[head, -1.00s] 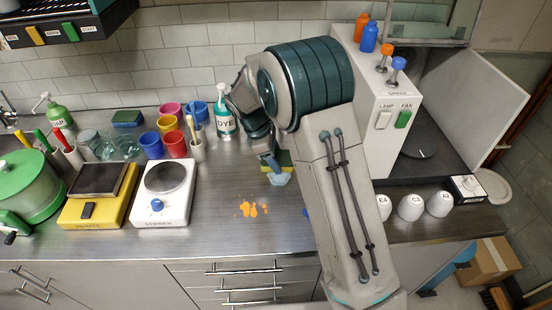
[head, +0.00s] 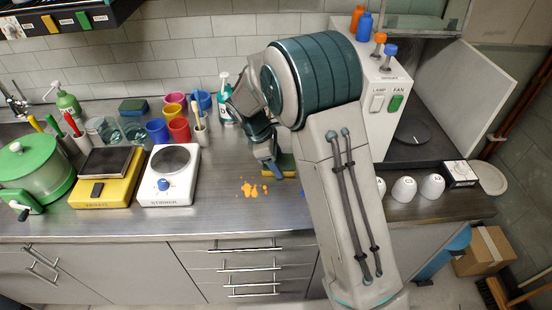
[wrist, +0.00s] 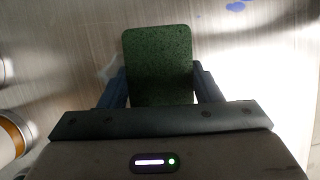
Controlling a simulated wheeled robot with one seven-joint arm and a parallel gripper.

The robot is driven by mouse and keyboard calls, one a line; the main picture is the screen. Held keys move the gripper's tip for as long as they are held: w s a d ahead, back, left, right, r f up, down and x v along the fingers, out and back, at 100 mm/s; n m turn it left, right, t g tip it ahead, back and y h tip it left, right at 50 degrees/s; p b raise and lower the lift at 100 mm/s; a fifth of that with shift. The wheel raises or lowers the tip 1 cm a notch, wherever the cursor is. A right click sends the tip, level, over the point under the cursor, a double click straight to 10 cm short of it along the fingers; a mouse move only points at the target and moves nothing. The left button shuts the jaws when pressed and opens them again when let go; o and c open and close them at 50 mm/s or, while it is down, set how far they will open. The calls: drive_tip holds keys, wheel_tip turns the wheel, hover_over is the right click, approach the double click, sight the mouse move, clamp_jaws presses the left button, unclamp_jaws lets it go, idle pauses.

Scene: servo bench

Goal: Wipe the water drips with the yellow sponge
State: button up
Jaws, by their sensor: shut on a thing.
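My gripper (head: 274,163) is shut on the yellow sponge (head: 287,166), low over the bench right of the orange spots. In the wrist view my gripper (wrist: 160,90) has one blue finger on each side of the sponge (wrist: 158,60), whose dark green scouring face is towards the camera. A pale, faint patch (wrist: 108,70), perhaps water, shows on the metal left of the sponge. The bench under the sponge is hidden, and I cannot tell whether the sponge touches it.
Orange spots (head: 249,190) lie left of my gripper. A blue spot (wrist: 237,6) lies beyond the sponge. A white stirrer (head: 168,178), coloured cups (head: 178,130) and a dye bottle (head: 225,112) stand left and behind. White cups (head: 404,189) stand right of my arm.

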sight(283, 161)
wheel_tip(283, 161, up, 4)
drive_tip(key=shift+w+d+f+p, duration=0.1)
drive_tip(key=shift+f+p, duration=0.15)
drive_tip(key=shift+p, duration=0.8)
drive_tip(key=shift+r+p, duration=1.7)
drive_tip(key=shift+r, duration=0.6)
